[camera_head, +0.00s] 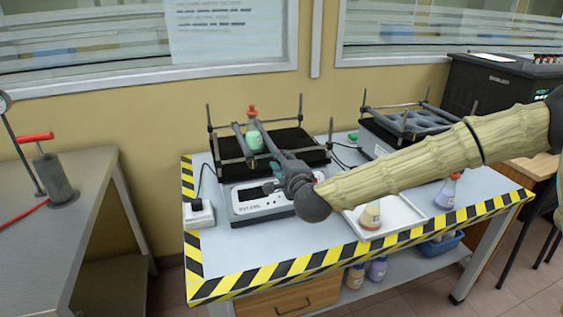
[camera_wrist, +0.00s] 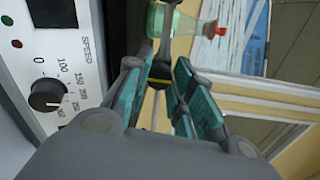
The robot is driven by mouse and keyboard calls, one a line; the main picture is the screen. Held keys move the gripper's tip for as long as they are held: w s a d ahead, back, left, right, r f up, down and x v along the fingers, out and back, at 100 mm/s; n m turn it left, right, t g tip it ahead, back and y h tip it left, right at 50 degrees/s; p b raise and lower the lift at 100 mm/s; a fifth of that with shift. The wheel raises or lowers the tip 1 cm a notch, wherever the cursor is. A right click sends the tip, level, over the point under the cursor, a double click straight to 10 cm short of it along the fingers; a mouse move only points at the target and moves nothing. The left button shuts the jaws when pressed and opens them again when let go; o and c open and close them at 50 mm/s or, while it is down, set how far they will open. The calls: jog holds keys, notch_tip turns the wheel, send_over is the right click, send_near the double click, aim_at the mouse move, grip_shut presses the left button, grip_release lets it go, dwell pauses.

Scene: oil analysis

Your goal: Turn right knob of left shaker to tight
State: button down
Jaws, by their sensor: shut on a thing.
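The left shaker (camera_head: 230,174) stands on the table, with a black platform, corner posts and a white control panel (camera_head: 262,199). My gripper (camera_head: 272,152) reaches over its front side from the right. In the wrist view, the teal-padded fingers of my gripper (camera_wrist: 160,85) stand on both sides of a dark knob (camera_wrist: 160,72) with a yellow stripe and are shut on it. It appears to be the shaker's right knob; the fingers partly hide it, and its tightness cannot be told. A green flask (camera_head: 254,140) with a red stopper (camera_head: 252,111) is on the platform.
The panel's black speed dial (camera_wrist: 46,95) is beside my gripper. A second shaker (camera_head: 408,122) stands to the right. A white tray (camera_head: 405,214) with a flask (camera_head: 370,215) and another flask (camera_head: 446,193) are near my arm.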

jog(key=c, duration=1.2)
grip_release()
jog(key=shift+f, duration=0.1)
jog(key=v, duration=1.2)
jog(key=shift+d, duration=0.1)
